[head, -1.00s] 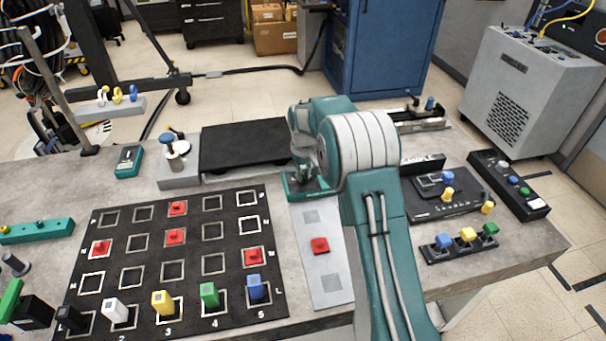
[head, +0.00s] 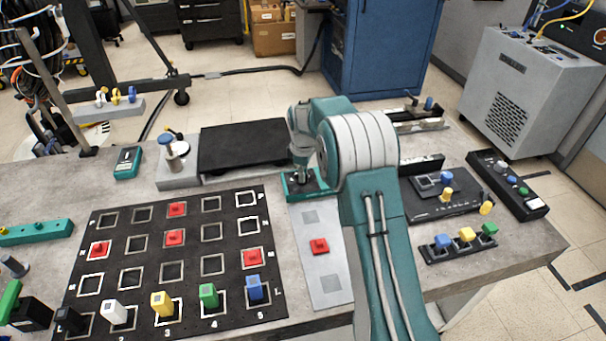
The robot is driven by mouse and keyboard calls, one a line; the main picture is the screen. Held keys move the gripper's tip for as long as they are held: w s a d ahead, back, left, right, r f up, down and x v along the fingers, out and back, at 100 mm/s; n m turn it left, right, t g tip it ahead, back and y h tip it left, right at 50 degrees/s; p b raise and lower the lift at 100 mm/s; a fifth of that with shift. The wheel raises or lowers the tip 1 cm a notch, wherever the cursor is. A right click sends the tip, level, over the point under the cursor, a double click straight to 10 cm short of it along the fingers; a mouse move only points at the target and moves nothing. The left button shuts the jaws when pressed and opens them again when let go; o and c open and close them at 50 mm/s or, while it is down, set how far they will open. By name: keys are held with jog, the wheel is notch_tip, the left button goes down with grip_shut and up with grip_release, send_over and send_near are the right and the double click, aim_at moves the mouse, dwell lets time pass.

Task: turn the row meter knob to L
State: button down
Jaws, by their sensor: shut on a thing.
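A teal box with a dark face (head: 292,187), which I take to be the row meter, sits on the table just behind the grey strip. My gripper (head: 303,177) points down onto its face and is shut on the knob there. The knob is hidden by the fingers, and I cannot read its letter or pointer from this view. The black grid mat (head: 191,253) in front left carries row letters along its edge, with an L at its near right corner.
A black flat platform (head: 243,145) stands behind left of the meter. The grey strip (head: 325,280) holds a red block (head: 319,246). Red pieces and several coloured pegs stand on the mat. A black panel with knobs (head: 438,195) lies to the right.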

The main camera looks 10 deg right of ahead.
jog(key=shift+w, duration=0.1)
dwell(0.4)
jog(key=c, duration=0.7)
grip_release()
jog(key=shift+o, duration=0.2)
jog(key=shift+a, duration=0.1)
notch_tip(320, 180, up, 12)
